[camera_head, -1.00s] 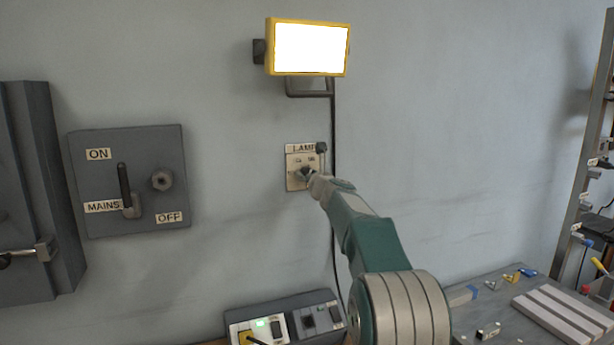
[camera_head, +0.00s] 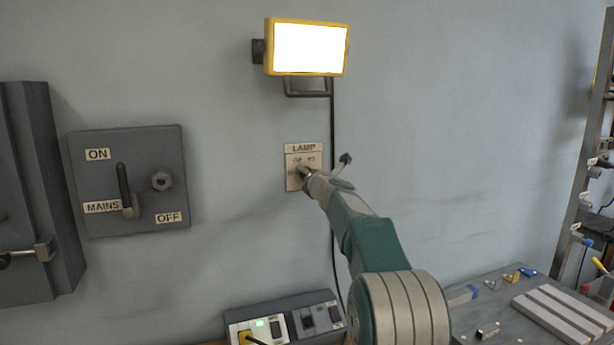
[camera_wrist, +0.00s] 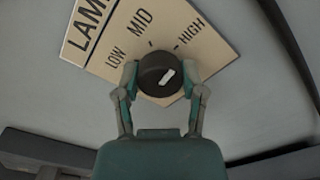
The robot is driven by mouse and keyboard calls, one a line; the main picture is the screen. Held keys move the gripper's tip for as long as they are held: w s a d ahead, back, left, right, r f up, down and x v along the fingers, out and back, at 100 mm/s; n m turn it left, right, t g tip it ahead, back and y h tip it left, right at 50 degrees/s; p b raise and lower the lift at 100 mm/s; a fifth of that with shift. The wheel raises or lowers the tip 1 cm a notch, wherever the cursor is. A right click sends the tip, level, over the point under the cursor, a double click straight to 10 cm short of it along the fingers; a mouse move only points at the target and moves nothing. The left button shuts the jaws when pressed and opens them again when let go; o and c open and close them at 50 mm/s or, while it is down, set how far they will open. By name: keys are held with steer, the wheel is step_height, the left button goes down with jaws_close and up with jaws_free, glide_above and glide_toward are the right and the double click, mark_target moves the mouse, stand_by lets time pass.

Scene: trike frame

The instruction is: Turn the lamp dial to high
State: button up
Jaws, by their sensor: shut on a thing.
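The lamp dial (camera_wrist: 158,74) is a round dark knob with a white pointer mark on a cream plate (camera_wrist: 200,35) lettered LAMP, LOW, MID and HIGH. In the wrist view its white mark points up and right, toward the HIGH side. My gripper (camera_wrist: 163,82) has one finger on each side of the knob and is shut on it. In the head view my gripper (camera_head: 307,176) is at the lamp plate (camera_head: 296,160) on the wall and mostly hides the dial. The lamp (camera_head: 308,48) above, in a yellow frame, is lit bright white.
A MAINS switch box (camera_head: 128,180) with its lever up is on the wall at left. A black cable (camera_head: 333,130) runs down beside the plate. A charger-like box (camera_head: 285,318) stands below. A bench (camera_head: 500,310) with small parts is at lower right.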

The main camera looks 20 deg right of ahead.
steer(key=shift+w+f+m, duration=0.1)
steer(key=shift+f+m, duration=0.35)
steer(key=shift+m, duration=0.45)
steer(key=o, duration=1.1)
steer(key=shift+o, duration=0.2)
steer(key=shift+r, duration=0.2)
steer(key=shift+r, duration=0.1)
steer(key=s, duration=1.2)
